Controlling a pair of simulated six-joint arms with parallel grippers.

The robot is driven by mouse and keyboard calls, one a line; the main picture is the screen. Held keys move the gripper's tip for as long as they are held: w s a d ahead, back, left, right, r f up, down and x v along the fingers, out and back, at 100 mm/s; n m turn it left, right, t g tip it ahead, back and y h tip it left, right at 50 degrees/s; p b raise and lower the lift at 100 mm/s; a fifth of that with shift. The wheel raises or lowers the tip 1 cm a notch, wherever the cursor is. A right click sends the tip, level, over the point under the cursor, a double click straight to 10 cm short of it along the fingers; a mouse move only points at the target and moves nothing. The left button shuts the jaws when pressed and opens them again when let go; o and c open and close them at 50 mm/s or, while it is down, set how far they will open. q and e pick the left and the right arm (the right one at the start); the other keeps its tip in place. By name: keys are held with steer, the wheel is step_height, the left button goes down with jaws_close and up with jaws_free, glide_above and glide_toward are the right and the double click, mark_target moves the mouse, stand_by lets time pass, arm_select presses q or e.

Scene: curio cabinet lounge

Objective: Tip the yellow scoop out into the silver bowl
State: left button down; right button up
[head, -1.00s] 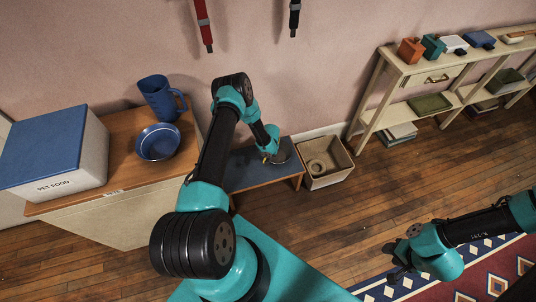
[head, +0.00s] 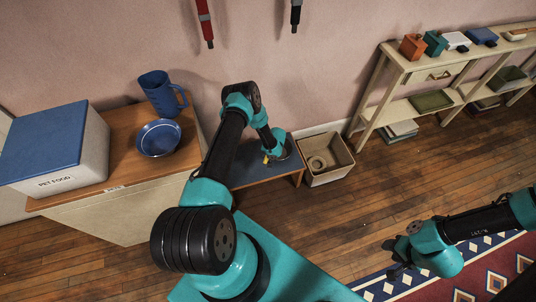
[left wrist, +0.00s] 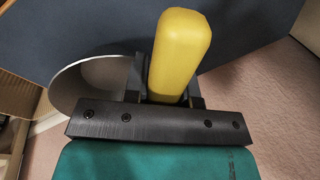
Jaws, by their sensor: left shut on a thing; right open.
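My left gripper (head: 273,156) is over the low blue-topped bench (head: 245,172) by the wall. It is shut on the yellow handle of the scoop (head: 265,160), which fills the middle of the left wrist view (left wrist: 180,55). The scoop's head and contents are hidden. The silver bowl (head: 288,150) is on the bench, mostly covered by my left wrist. A pale grey curved rim, likely the bowl's (left wrist: 92,82), shows left of the handle in the left wrist view. My right gripper (head: 391,258) is open and empty over the floor and rug edge.
A beige bin (head: 328,162) stands right of the bench. On the left, a wooden-topped cabinet (head: 118,172) carries a blue bowl (head: 158,139), blue jug (head: 161,92) and PET FOOD box (head: 62,150). A shelf unit (head: 400,70) stands at right. Floor between is clear.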

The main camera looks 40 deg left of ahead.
arm_select(q)
steer(key=y, duration=0.2)
steer(key=r+g+y, duration=0.1)
steer(key=shift+r+y, duration=0.2)
steer(key=shift+y, duration=0.2)
steer(key=r+g+y, duration=0.1)
steer(key=y, duration=0.2)
steer(key=shift+r, duration=0.1)
steer(key=y, duration=0.1)
steer(key=r+g+y, duration=0.1)
steer(key=shift+w+d+y, duration=0.1)
steer(key=shift+d+y, duration=0.15)
steer(key=shift+y, duration=0.15)
steer(key=shift+w+d+r+g+y, duration=0.1)
steer(key=shift+d+r+g+y, duration=0.15)
steer(key=shift+y, duration=0.4)
steer(key=shift+r+g+y, duration=0.15)
steer(key=shift+g+y, duration=0.2)
steer(key=shift+y, duration=0.35)
steer(key=shift+w+d+r+g+y, duration=0.1)
steer(key=shift+d+r+g+y, duration=0.15)
steer(key=shift+y, duration=0.4)
steer(key=shift+a, duration=0.1)
